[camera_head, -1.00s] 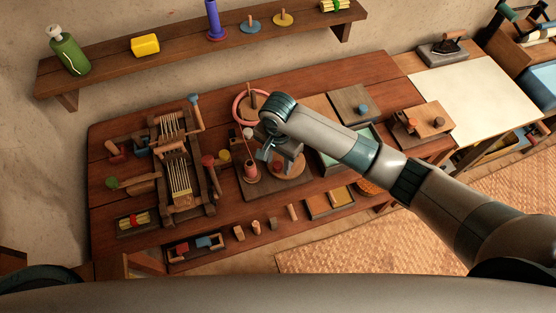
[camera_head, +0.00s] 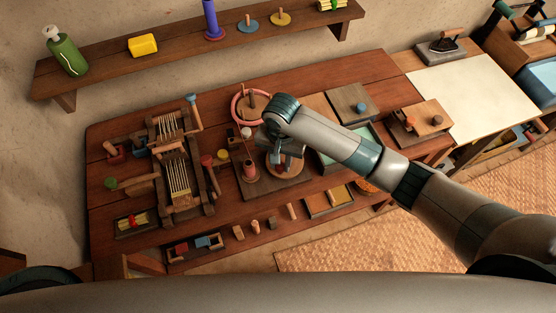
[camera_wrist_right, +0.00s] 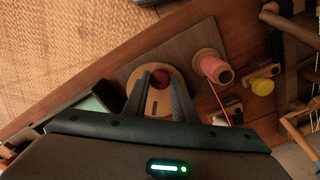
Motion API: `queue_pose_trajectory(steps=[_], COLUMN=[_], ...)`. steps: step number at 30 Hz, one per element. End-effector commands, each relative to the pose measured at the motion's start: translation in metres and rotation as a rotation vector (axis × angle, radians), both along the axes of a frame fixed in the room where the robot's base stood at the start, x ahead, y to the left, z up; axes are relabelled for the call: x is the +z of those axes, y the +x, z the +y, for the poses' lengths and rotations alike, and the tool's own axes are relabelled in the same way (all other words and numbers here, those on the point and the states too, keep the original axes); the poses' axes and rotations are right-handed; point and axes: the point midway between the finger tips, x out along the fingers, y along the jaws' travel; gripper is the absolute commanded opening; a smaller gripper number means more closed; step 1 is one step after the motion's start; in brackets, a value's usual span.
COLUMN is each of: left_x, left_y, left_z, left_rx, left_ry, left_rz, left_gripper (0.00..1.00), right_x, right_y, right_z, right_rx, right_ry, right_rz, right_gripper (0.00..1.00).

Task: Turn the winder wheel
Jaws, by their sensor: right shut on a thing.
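The winder wheel, a round wooden disc (camera_head: 283,171), lies on a dark board (camera_head: 252,188) on the table; my right arm partly covers it. In the right wrist view the wheel (camera_wrist_right: 158,102) has a dark red knob (camera_wrist_right: 160,78) between my right gripper's fingers. My right gripper (camera_head: 290,157) is above the wheel and shut on this knob. Its fingers show in the right wrist view (camera_wrist_right: 160,85). A pink spool (camera_head: 250,170) stands upright on the same board, left of the wheel; it also shows in the right wrist view (camera_wrist_right: 215,68). My left gripper is out of view.
A small loom (camera_head: 178,165) stands at the left. A pink ring (camera_head: 236,108) around a wooden piece lies behind the gripper. A yellow knob (camera_head: 223,154) is near the spool. Small wooden pegs (camera_head: 239,233) and a tray (camera_head: 318,208) line the front.

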Motion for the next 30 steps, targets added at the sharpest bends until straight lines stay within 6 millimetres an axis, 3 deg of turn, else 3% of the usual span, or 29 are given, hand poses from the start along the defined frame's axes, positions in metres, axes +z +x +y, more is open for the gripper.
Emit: queue_pose_trajectory(steps=[30], left_x=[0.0], left_y=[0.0], left_z=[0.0], left_rx=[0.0], left_ry=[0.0], left_rz=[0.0], left_gripper=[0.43], right_x=[0.001], right_y=[0.007], right_z=[-0.04], right_rx=[0.958], right_ry=[0.001], right_rz=[-0.001], right_gripper=[0.02])
